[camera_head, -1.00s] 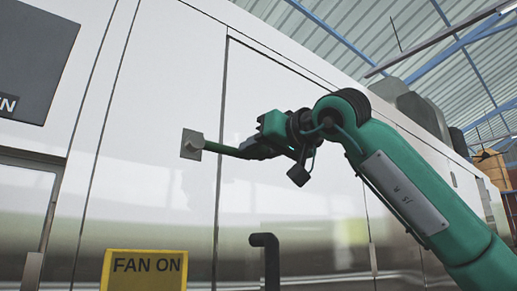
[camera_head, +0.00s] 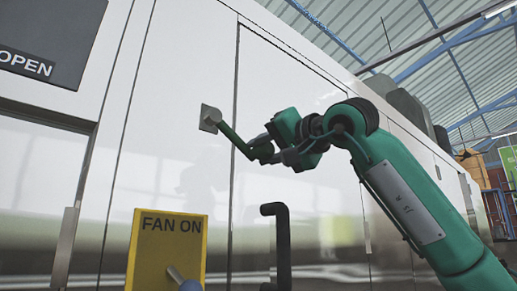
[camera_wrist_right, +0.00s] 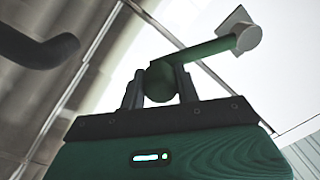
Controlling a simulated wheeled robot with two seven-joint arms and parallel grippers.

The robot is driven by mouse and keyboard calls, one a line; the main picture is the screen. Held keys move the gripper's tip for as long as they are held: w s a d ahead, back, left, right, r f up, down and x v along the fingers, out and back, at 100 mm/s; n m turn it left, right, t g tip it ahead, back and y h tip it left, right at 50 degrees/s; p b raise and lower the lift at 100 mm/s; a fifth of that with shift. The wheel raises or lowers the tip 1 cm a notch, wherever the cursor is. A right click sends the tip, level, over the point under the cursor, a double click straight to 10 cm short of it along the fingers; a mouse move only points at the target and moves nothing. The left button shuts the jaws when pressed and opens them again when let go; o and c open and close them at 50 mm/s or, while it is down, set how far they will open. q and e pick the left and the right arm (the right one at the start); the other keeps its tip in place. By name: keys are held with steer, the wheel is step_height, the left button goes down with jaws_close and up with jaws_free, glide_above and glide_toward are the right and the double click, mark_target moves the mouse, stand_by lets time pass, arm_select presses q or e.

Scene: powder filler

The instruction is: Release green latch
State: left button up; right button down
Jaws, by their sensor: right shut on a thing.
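The green latch (camera_head: 236,141) is a green lever that pivots on a pale square plate (camera_head: 209,118) on the white cabinet. It slopes down and to the right from the plate, tilted, with its free end at my right gripper (camera_head: 264,152). In the right wrist view the latch (camera_wrist_right: 205,50) runs from its pivot at the upper right to a round knob (camera_wrist_right: 159,80). My right gripper's two fingers (camera_wrist_right: 160,88) are shut on that knob, one on each side. My left gripper is not in view.
A black bent handle (camera_head: 283,240) stands out from the cabinet panel below the right gripper; it also shows at upper left in the right wrist view (camera_wrist_right: 40,50). A yellow "FAN ON" sign (camera_head: 155,250) with a switch is at lower left. A dark "OPEN" panel (camera_head: 50,35) is at upper left.

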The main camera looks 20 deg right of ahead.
steer(key=a+f+m+b, duration=0.1)
steer(key=a+m+b, duration=0.1)
steer(key=s+a+f+m+b, duration=0.1)
steer(key=a+f+m+b, duration=0.1)
steer(key=m, duration=0.1)
steer(key=s+a+f+m+b, duration=0.1)
steer(key=a+f+m+b, duration=0.1)
steer(key=m, duration=0.1)
steer(key=shift+s+a+f+t+b, duration=0.1)
steer(key=shift+f+t+b, duration=0.2)
steer(key=shift+b, duration=0.1)
steer(key=a+m, duration=0.1)
steer(key=m+b, duration=0.1)
steer(key=shift+s+a+m, duration=0.3)
steer(key=shift+s+a, duration=0.05)
steer(key=shift+a, duration=0.05)
steer(key=shift+s+a+m+b, duration=0.25)
steer(key=shift+a+m+b, duration=0.25)
steer(key=shift+a+m, duration=0.3)
steer(key=shift+d, duration=0.1)
steer(key=c, duration=1)
jaws_free()
steer(key=shift+c, duration=0.2)
